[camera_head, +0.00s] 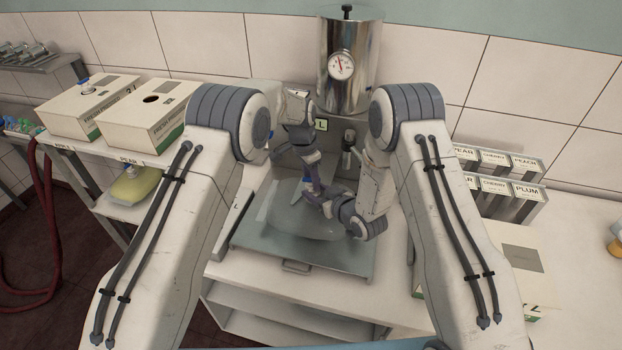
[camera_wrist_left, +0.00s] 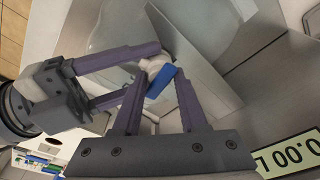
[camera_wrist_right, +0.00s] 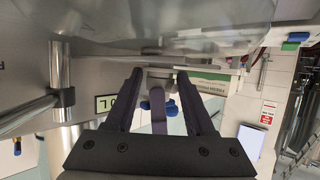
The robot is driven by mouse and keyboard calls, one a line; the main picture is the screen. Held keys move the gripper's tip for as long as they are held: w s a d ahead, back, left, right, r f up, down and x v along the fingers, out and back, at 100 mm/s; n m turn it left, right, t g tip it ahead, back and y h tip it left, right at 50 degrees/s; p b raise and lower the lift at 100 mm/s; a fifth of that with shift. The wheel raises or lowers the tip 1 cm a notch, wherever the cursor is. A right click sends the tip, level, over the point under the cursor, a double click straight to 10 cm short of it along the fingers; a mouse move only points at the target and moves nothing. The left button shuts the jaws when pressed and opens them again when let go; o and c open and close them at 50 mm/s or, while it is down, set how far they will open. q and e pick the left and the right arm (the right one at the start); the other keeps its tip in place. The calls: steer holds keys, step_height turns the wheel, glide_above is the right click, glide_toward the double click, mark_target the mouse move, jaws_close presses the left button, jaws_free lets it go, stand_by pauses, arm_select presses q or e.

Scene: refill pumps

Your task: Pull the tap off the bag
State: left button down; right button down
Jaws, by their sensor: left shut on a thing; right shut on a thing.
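The clear, nearly flat bag (camera_head: 300,218) lies on the steel tray (camera_head: 345,258). The white tap with a blue lever (camera_wrist_left: 160,78) sits at the bag's edge. My left gripper (camera_wrist_left: 162,72) is shut on the tap, with a finger on each side of it. My right gripper (camera_wrist_right: 160,78) comes from the other side and is shut on the bag's pale neck (camera_wrist_right: 160,74), close beside the tap. In the head view both grippers meet above the tray, and they largely hide the tap. I cannot tell whether tap and neck are apart.
A steel tank with a gauge (camera_head: 350,62) stands behind the tray. A litre display (camera_wrist_left: 288,157) is close to my left gripper. Cartons (camera_head: 146,118) and a yellow-green bag (camera_head: 137,187) are on the left shelves. Labelled racks (camera_head: 500,187) stand at the right.

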arm_select(q)
steer(key=shift+r, duration=0.1)
arm_select(e)
steer(key=shift+s+d+f, duration=0.1)
steer(key=shift+d+f, duration=0.05)
steer(key=shift+d, duration=0.1)
arm_select(q)
steer(key=shift+r, duration=1)
steer(key=shift+r, duration=2)
arm_select(e)
steer(key=shift+c, duration=1.5)
jaws_free()
arm_select(q)
steer(key=shift+d, duration=0.15)
arm_select(e)
steer(key=shift+o, duration=0.6)
steer(key=shift+d, duration=0.1)
steer(key=shift+a, duration=0.2)
